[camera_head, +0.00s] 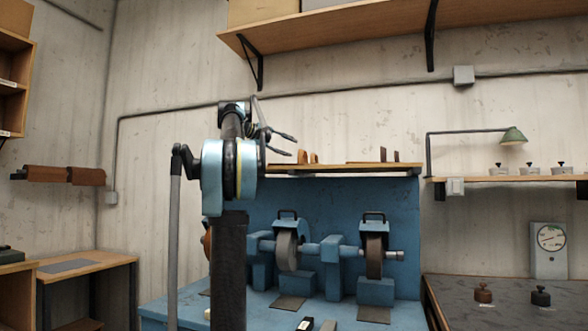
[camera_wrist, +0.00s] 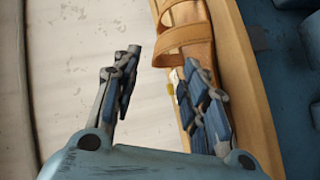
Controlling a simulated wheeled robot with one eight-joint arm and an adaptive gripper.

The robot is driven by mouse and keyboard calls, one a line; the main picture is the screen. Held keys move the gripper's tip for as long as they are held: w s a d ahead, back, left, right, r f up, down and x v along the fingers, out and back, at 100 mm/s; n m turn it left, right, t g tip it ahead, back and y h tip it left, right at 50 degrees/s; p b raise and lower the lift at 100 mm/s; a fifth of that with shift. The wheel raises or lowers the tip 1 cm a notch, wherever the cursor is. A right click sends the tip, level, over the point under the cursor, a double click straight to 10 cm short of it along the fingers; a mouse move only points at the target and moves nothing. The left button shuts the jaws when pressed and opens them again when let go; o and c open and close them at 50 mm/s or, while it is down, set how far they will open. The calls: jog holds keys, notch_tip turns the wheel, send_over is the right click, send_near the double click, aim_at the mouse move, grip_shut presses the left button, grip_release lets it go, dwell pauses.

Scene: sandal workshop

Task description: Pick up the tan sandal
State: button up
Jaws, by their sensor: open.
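The tan sandal (camera_wrist: 187,42) shows in the wrist view at the top, its straps across the sole, on a narrow wooden shelf (camera_wrist: 253,75). In the head view tan sandal straps (camera_head: 314,158) show small at the left end of the shelf (camera_head: 345,168) above the blue grinding machine. My gripper (camera_wrist: 161,58) is open and empty. Its right finger overlaps the near end of the sandal in the wrist view; whether they touch I cannot tell. Its left finger is over the pale wall.
A larger wooden shelf (camera_head: 370,38) with black brackets hangs above. The blue machine with grinding wheels (camera_head: 374,255) is below. A lamp (camera_head: 513,136) is at the right.

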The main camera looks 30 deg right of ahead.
aim_at(301, 152)
jog(key=shift+x, duration=3.65)
jog(key=shift+f, duration=0.1)
jog(key=shift+c, duration=0.2)
grip_shut()
